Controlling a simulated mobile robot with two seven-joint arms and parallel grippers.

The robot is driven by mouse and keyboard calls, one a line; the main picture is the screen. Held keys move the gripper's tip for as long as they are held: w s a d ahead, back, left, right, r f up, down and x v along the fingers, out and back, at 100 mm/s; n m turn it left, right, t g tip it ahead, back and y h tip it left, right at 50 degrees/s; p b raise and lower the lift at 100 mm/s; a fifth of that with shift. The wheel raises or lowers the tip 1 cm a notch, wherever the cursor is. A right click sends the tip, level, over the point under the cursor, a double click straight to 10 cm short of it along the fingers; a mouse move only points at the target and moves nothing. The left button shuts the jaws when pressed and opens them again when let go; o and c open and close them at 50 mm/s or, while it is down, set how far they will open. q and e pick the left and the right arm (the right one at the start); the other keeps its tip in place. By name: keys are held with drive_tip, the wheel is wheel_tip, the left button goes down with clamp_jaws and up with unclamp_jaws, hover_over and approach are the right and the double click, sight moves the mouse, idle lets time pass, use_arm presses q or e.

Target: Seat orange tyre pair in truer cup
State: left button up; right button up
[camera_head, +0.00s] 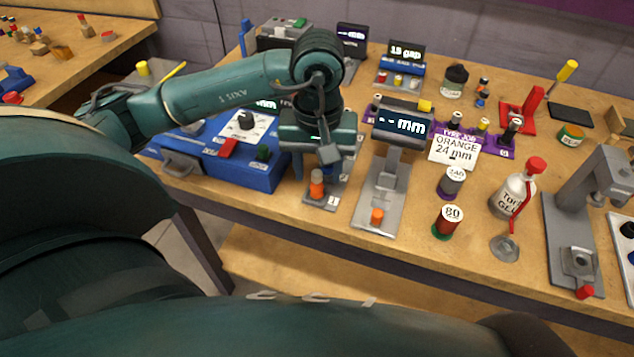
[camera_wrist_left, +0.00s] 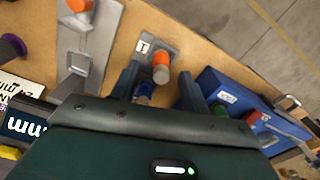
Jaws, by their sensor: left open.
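One orange piece (camera_head: 317,186) stands upright on a small grey plate marked 1, and in the left wrist view it shows as an orange cylinder (camera_wrist_left: 161,70). A second orange piece (camera_head: 377,215) sits on the grey base of the mm gauge, also at the top of the left wrist view (camera_wrist_left: 80,5). I cannot tell which is the tyre pair. The blue truer (camera_head: 235,158), with red and green buttons, is left of my gripper. My left gripper (camera_head: 325,166) is open, pointing down over the marked plate, fingers either side of its row. A blue piece (camera_wrist_left: 144,90) lies between them. The truer cup is not clearly visible.
The mm gauge (camera_head: 397,130) stands close right of my gripper. A grey press (camera_head: 590,200) is at the right. The front table edge is near.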

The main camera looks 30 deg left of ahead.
sight(317, 172)
use_arm(q)
wheel_tip(317, 172, down, 4)
drive_tip(key=shift+w+a+f, duration=0.1)
drive_tip(key=shift+a, duration=0.05)
drive_tip(key=shift+c, duration=0.5)
clamp_jaws()
